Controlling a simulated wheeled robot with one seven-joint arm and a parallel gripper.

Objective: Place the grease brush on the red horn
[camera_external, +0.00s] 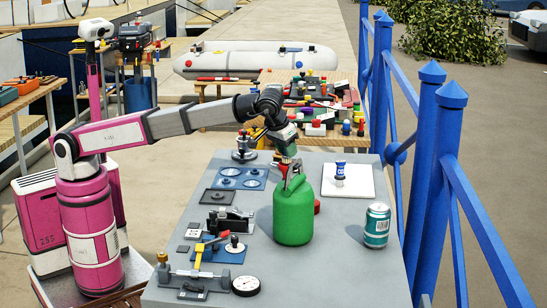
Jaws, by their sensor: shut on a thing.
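My gripper (287,152) points down over the table, just above the top of a large green jug. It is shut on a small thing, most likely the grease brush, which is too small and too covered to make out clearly. Red parts (292,168) show right under the fingers at the jug's neck; I cannot tell whether they belong to the jug or to something held. Another red thing (317,206), perhaps the red horn, sits on the table just right of the jug and is partly hidden by it.
The green jug (293,215) stands mid-table. A teal can (377,226) is at right. A white board (361,181) bears a blue-and-white item (340,172). Tools and a yellow-handled item (199,254) crowd the left. The front right of the grey table (330,285) is clear. Blue railing posts (433,180) border the right.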

